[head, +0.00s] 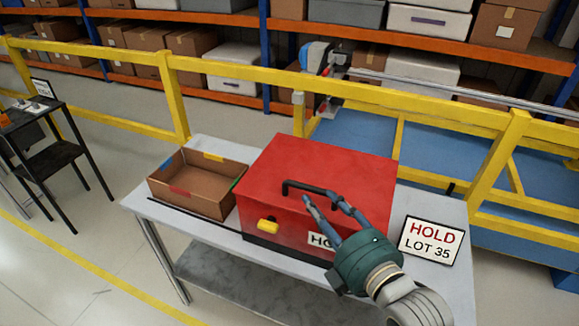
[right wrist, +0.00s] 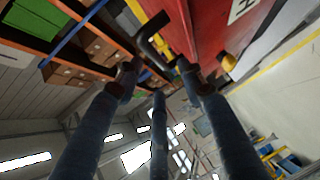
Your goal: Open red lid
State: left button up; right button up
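A red box with a red lid (head: 318,165) stands on the table, lid down. A black bar handle (head: 312,188) is on it, and a yellow latch (head: 267,224) is on its front. My right gripper (head: 322,201) is at the handle, fingers spread. In the right wrist view the black handle (right wrist: 150,45) lies just beyond and between the spread fingertips (right wrist: 155,72); I cannot tell whether they touch it. The red surface (right wrist: 197,28) and yellow latch (right wrist: 229,62) also show there. My left gripper is out of view.
An open cardboard tray (head: 205,201) stands left of the box on the grey table (head: 205,240). A "HOLD LOT 35" sign (head: 430,241) stands to the right. A yellow railing (head: 240,75) runs behind, with shelves beyond.

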aim_at(307, 188)
jog(key=w, duration=0.1)
jog(key=w+a+p, duration=0.1)
jog(key=w, duration=0.1)
jog(key=shift+w+a+r, duration=0.2)
jog(key=shift+w+a, duration=0.05)
jog(key=shift+a, duration=0.15)
jog(key=p+x, duration=0.1)
jog(key=x, duration=0.2)
jog(key=shift+w+f, duration=0.1)
jog(key=shift+f, duration=0.1)
jog(key=shift+w+a+f, duration=0.1)
jog(key=shift+w+a, duration=0.1)
jog(key=shift+w, duration=0.3)
jog(key=c, duration=0.6)
grip_shut()
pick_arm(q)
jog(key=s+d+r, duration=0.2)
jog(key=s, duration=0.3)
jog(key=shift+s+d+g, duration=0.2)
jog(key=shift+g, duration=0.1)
